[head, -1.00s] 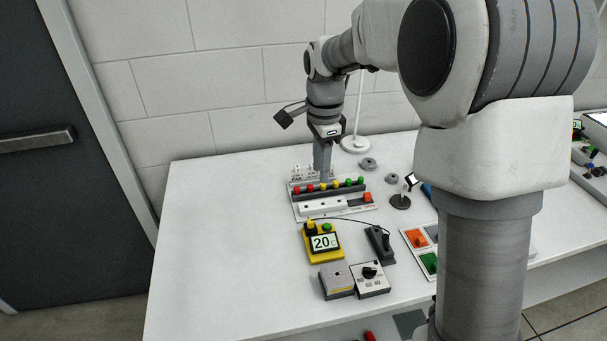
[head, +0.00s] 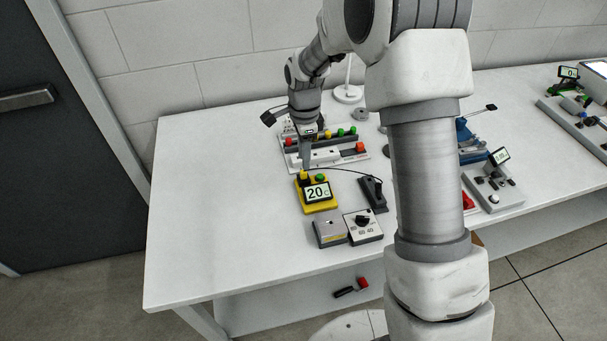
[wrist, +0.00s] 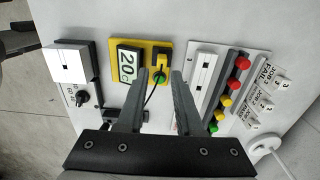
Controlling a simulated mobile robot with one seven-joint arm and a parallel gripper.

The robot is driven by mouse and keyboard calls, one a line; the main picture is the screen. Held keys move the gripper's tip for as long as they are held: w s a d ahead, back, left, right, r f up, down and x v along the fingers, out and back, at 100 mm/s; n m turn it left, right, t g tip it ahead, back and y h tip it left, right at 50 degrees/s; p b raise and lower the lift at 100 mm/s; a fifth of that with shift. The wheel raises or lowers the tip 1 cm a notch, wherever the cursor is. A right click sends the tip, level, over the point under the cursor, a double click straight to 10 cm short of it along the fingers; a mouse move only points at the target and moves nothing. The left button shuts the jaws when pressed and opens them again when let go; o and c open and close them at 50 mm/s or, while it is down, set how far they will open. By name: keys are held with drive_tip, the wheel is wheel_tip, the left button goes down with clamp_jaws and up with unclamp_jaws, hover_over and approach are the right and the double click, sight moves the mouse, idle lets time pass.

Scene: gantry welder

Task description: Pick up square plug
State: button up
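A small yellow upright block (head: 304,177) stands at the back left corner of the yellow "20c" unit (head: 318,196). It looks like the square plug, though I cannot make out its shape for sure. It also shows in the wrist view (wrist: 162,48), with a thin black cable near it. My gripper (head: 306,158) points down just behind and above the block. In the wrist view my gripper (wrist: 160,74) has its two fingers apart with nothing between them. The block lies just beyond the fingertips, apart from them.
A white socket strip (head: 326,156) and a row of coloured buttons (head: 330,139) stand close behind the yellow unit. A black holder (head: 373,193) is at its right. A grey box (head: 330,230) and a dial box (head: 363,226) are in front. The table's left side is clear.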

sight(304, 177)
drive_tip(key=shift+w+d+f, duration=0.1)
drive_tip(key=shift+f, duration=1.25)
drive_tip(key=shift+w+d+f, duration=0.1)
drive_tip(key=shift+f, duration=1.2)
clamp_jaws()
